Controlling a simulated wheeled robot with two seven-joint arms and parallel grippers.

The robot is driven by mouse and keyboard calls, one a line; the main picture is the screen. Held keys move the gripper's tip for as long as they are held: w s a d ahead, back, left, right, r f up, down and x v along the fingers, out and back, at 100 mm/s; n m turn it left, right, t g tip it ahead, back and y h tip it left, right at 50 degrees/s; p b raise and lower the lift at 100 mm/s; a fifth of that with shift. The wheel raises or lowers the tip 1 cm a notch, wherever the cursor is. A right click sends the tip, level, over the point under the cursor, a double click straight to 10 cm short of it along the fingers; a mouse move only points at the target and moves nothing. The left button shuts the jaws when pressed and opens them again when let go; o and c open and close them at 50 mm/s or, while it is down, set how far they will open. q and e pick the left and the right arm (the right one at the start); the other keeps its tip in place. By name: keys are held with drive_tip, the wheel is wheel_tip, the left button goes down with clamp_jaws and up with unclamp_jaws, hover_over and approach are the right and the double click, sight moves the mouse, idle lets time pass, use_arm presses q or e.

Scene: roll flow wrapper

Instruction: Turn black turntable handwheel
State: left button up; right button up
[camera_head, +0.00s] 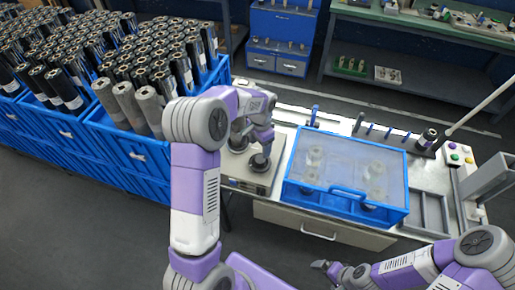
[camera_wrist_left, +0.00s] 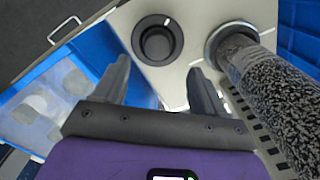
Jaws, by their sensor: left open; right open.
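The black turntable handwheel (camera_wrist_left: 157,40) is a round dark knob with a white mark on a light panel, at the top middle of the left wrist view. In the head view a black round knob (camera_head: 260,163) shows just below my left gripper (camera_head: 262,148). My left gripper is open and empty; in the left wrist view its fingers (camera_wrist_left: 160,88) point toward the handwheel, which appears beyond and between them. I see no contact. My right gripper (camera_head: 328,267) is at the bottom of the head view, away from the handwheel and seemingly empty; its fingers are small there.
A speckled grey roll (camera_wrist_left: 268,90) stands in a metal ring close right of the handwheel. A blue-framed clear cover (camera_head: 338,152) lies right of the turntable panel. Blue crates (camera_head: 125,150) of rolls stand left.

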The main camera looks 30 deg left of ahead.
sight(260, 159)
use_arm(q)
drive_tip(key=m+p, duration=0.4)
drive_tip(key=m, duration=0.6)
drive_tip(key=shift+r, duration=0.2)
drive_tip(key=m+p, duration=0.1)
drive_tip(key=m, duration=0.2)
drive_tip(key=m+p, duration=0.1)
drive_tip(key=m, duration=0.1)
drive_tip(key=shift+d+f+m, duration=0.15)
drive_tip(key=shift+m, duration=0.25)
wheel_tip(260, 159, down, 8)
drive_tip(key=shift+r, duration=0.15)
drive_tip(key=c, duration=1.1)
drive_tip(key=shift+o, duration=0.2)
